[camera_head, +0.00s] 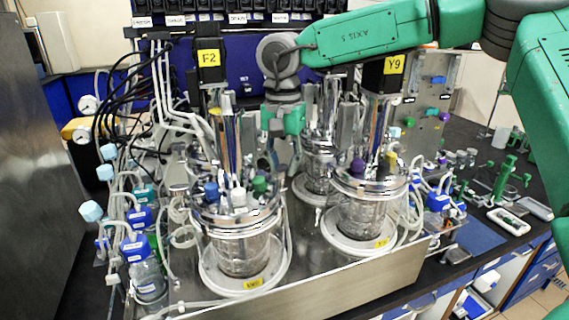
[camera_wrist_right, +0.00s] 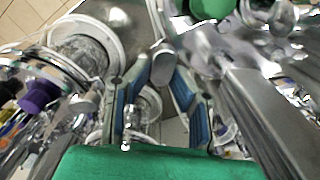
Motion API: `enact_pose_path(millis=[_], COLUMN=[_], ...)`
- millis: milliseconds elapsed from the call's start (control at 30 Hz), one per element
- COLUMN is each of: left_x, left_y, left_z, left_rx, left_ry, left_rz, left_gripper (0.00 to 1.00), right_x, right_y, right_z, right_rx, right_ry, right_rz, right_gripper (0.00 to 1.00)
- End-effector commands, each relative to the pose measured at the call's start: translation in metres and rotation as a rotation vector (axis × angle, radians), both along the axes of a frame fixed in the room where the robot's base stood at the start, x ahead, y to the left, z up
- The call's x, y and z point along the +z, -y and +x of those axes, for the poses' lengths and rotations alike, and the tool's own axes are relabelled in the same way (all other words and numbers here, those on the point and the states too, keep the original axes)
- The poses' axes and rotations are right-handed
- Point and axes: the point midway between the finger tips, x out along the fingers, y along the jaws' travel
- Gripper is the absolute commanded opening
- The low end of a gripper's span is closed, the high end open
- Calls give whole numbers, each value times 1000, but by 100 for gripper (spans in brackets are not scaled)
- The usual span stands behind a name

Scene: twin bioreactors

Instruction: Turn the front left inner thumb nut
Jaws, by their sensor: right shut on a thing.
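The front left reactor (camera_head: 240,245) is a glass vessel with a shiny metal lid carrying blue, white and green caps. My right gripper (camera_head: 280,165) points down between the left and right reactors, behind the green cap. In the wrist view, the right gripper (camera_wrist_right: 160,78) has its blue-padded fingers closed around a small grey metal knob (camera_wrist_right: 163,63), which looks like the inner thumb nut. The nut is hidden in the head view. I cannot tell from this moment whether it has turned. My left gripper is not in view.
The right reactor (camera_head: 362,210), with a purple cap (camera_head: 357,166), stands close on the right. Tall metal cylinders rise close to my right gripper. Tubing and bottles (camera_head: 148,280) crowd the left. Both reactors stand in a steel tray (camera_head: 330,290).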

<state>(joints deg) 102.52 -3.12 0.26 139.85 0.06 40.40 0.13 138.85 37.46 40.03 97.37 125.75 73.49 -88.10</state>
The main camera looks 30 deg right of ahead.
Motion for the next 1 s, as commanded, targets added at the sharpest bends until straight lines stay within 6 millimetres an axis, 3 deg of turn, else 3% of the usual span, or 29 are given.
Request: enact_pose_path(millis=[500,1000], left_x=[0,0], left_y=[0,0], left_z=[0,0], left_rx=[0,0], left_ry=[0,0], left_rz=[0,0], left_gripper=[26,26], right_x=[1,3], right_y=[-4,-5], right_z=[-3,-2], right_rx=[-329,-434], right_ry=[-3,0], right_rz=[5,7], right_gripper=[0,0])
